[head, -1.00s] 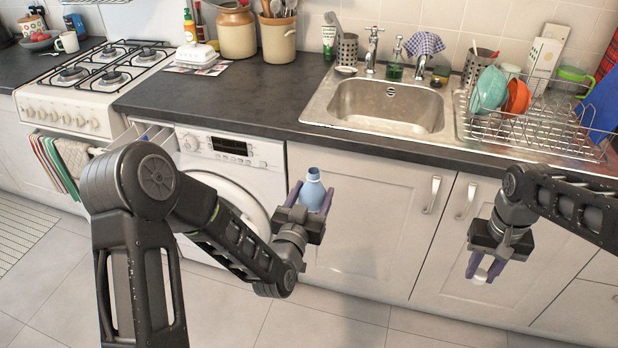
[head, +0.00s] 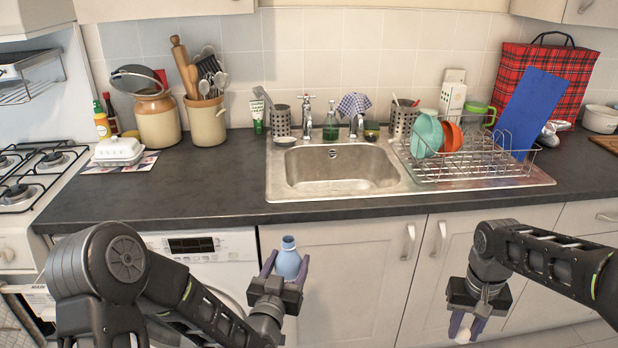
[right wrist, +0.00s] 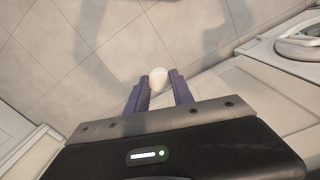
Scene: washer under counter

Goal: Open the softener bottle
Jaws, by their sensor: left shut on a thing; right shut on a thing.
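My right gripper (head: 468,327) points down at the right, well apart from the bottle. It is shut on a small white cap (head: 462,336), which also shows between the purple fingers in the right wrist view (right wrist: 159,77). The bottle's lower part is hidden by my left gripper.
The dark worktop (head: 180,204) runs behind both grippers, with a sink (head: 340,168) and a dish rack (head: 470,165) on it. A washing machine (head: 215,245) is under the counter. Clear worktop lies left of the sink.

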